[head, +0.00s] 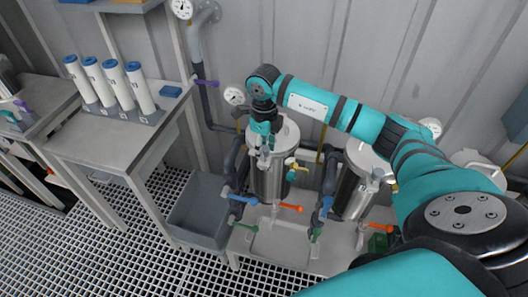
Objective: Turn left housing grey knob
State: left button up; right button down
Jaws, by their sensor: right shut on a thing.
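The left housing (270,186) is an upright shiny metal vessel with a pale lid, near the middle of the head view. My right arm reaches in from the right, and my right gripper (264,156) points down at the front of this housing's lid. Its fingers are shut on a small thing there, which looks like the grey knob. The fingers mostly hide the knob, so its turn angle cannot be told. My left gripper is not in view.
A second metal housing (351,192) stands to the right. Blue-handled (238,196) and orange-handled (290,207) valves sit low around the vessels. A grey bin (198,210) is left of them. A metal table (95,140) holds several white blue-capped cartridges. A gauge (234,95) is behind the gripper.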

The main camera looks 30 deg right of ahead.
jog(key=c, duration=0.9)
grip_release()
jog(key=shift+c, duration=0.2)
notch_tip(320, 180, up, 12)
